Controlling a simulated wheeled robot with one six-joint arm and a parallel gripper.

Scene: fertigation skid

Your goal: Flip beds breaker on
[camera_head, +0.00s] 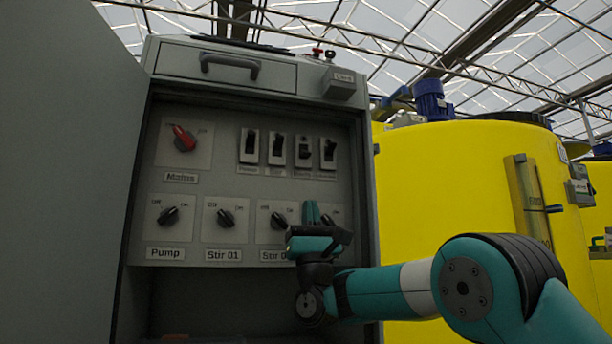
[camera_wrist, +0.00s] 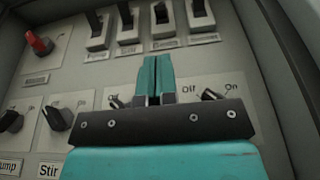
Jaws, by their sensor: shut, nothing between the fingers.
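A row of several breakers with black levers on white plates is in the upper right of the open cabinet's panel. In the head view they run from the leftmost breaker (camera_head: 249,146) to the rightmost breaker (camera_head: 328,153). The third breaker (camera_head: 303,152) also shows in the wrist view (camera_wrist: 162,16); its lever looks lower than its neighbours'. The small labels are too blurred to tell which is beds. My gripper (camera_head: 312,210) is shut and empty. Its teal fingertips (camera_wrist: 155,62) point up the panel, below the breakers and apart from them, in front of the lower knobs.
A red mains knob (camera_head: 184,138) is at upper left. Black knobs for Pump (camera_head: 168,216) and Stir 01 (camera_head: 226,218) line the lower row, with more partly behind my gripper. The open cabinet door (camera_head: 60,170) stands left. A yellow tank (camera_head: 450,180) is right.

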